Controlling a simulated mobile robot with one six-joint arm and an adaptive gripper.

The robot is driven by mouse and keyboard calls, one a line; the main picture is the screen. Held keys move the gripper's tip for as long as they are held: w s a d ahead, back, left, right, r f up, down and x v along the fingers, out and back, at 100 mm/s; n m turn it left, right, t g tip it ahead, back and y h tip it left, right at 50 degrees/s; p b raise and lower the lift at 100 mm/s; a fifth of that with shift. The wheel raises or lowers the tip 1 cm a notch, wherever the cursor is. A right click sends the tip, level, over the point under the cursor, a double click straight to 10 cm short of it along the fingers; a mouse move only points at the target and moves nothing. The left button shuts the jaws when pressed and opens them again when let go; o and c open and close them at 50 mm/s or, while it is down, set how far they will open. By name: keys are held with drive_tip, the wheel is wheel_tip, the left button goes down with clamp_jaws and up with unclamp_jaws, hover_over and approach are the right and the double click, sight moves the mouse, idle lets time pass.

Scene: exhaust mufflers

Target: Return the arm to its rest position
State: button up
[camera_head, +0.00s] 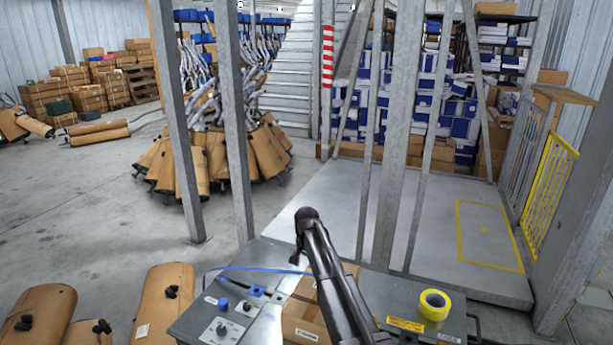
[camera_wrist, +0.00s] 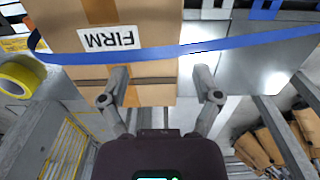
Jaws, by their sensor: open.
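My dark arm stands up over the grey metal bench (camera_head: 245,325) in the head view. My gripper cannot be made out clearly there. In the wrist view my gripper (camera_wrist: 160,76) is open, its two fingers spread apart with nothing held between them. A cardboard box (camera_wrist: 145,25) with an upside-down "FIRM" label lies beyond the fingers; the left finger overlaps it in the picture, and I cannot tell whether they touch. The box (camera_head: 305,318) is partly hidden behind my arm in the head view.
A blue strap (camera_wrist: 160,53) runs across the box. A yellow tape roll (camera_head: 434,304) lies on the bench's right part. Steel posts (camera_head: 391,150) rise close behind the bench. The floor at left is open.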

drive_tip(key=shift+n, duration=0.9)
drive_tip(key=s+d, duration=0.3)
drive_tip(key=s, duration=0.1)
drive_tip(key=s+d, duration=0.3)
drive_tip(key=s, duration=0.2)
drive_tip(key=s+d, duration=0.3)
drive_tip(key=s, duration=0.1)
drive_tip(key=shift+s+d+r, duration=0.15)
drive_tip(key=shift+s+d, duration=0.15)
drive_tip(key=shift+d, duration=0.1)
drive_tip(key=s+d+n, duration=0.1)
drive_tip(key=s+d, duration=0.2)
drive_tip(key=s, duration=0.4)
drive_tip(key=s+d+n, duration=0.1)
drive_tip(key=s+d, duration=0.3)
drive_tip(key=s, duration=0.3)
drive_tip(key=shift+s+d+r+n+p, duration=0.2)
drive_tip(key=shift+s+n+p, duration=0.1)
drive_tip(key=shift+s, duration=0.1)
